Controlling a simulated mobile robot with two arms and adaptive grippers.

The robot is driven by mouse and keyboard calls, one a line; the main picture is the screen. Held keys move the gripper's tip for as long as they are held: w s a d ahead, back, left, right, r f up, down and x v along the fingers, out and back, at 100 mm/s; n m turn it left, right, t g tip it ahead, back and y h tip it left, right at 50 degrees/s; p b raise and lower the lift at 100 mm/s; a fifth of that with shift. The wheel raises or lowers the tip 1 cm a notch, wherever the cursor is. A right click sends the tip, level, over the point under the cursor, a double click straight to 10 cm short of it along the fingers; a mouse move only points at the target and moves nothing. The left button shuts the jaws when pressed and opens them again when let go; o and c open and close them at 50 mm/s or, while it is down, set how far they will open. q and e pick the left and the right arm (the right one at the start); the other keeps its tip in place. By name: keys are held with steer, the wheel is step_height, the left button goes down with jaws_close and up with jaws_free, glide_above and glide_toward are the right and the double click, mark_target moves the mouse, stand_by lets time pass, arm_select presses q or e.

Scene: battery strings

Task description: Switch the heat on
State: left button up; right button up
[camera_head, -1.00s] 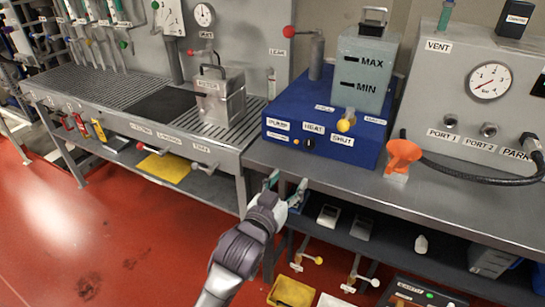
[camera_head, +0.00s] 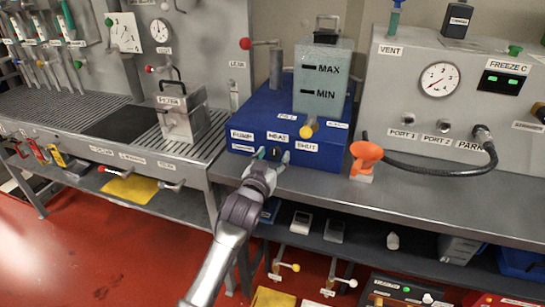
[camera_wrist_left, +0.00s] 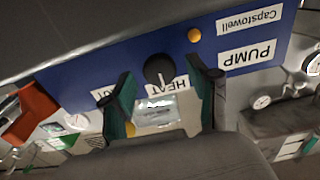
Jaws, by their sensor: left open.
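The blue unit (camera_head: 262,124) stands on the grey bench and carries the PUMP, HEAT and SHUT labels on its front. My left gripper (camera_head: 271,154) is at that front, just below the HEAT label (camera_head: 278,137). In the left wrist view the black round knob (camera_wrist_left: 159,70) with a white pointer line sits by the HEAT label (camera_wrist_left: 168,84). The open fingers of the left gripper (camera_wrist_left: 163,92) are on either side of the knob, with nothing seen held. I cannot tell whether they touch it. In the head view the gripper hides the knob. My right gripper is not in view.
A grey MAX/MIN tank (camera_head: 322,80) stands on the blue unit, with a yellow-knobbed tap (camera_head: 307,131) low on its front. An orange funnel (camera_head: 366,154) stands to the right on the bench. A yellow-orange button (camera_wrist_left: 194,35) is beside the PUMP label.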

arm_select(q)
steer(key=shift+w, duration=0.1)
steer(key=c, duration=1.1)
steer(key=shift+r+m+p, duration=0.1)
steer(key=shift+m+p, duration=0.55)
steer(key=shift+m, duration=0.35)
steer(key=m+p, duration=0.1)
steer(key=m, duration=0.1)
steer(key=shift+d+m, duration=0.1)
steer(key=shift+m, duration=0.2)
steer(key=m+p, duration=0.1)
steer(key=m, duration=0.3)
steer(key=shift+f+m+p, duration=0.2)
steer(key=shift+m+p, duration=0.1)
steer(key=shift+m, duration=1.3)
